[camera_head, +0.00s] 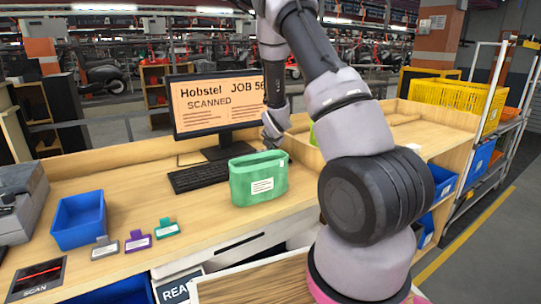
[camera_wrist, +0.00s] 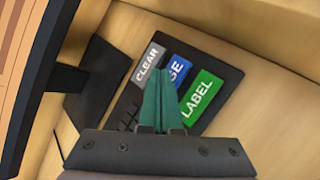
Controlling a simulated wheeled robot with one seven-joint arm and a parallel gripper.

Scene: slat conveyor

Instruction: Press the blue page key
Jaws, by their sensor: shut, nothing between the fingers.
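The blue page key (camera_wrist: 177,72) shows in the wrist view between a grey CLEAR key (camera_wrist: 149,62) and a green LABEL key (camera_wrist: 202,100). All three are on a dark key panel (camera_wrist: 226,72). Only the end of the blue key's lettering is visible; my fingers cover its left part. My gripper (camera_wrist: 160,76) has teal fingers, shut and empty, with the tips over the gap between the grey and blue keys. I cannot tell whether they touch. In the head view my wrist (camera_head: 275,125) is beyond a green bin, and the keys and fingertips are hidden.
The green bin (camera_head: 258,180) stands on the desk in front of my wrist. A monitor (camera_head: 220,104) reading "SCANNED" stands just left of it, with a keyboard (camera_head: 196,177) below. A blue tray (camera_head: 79,220) and small coloured tags (camera_head: 138,241) lie farther left.

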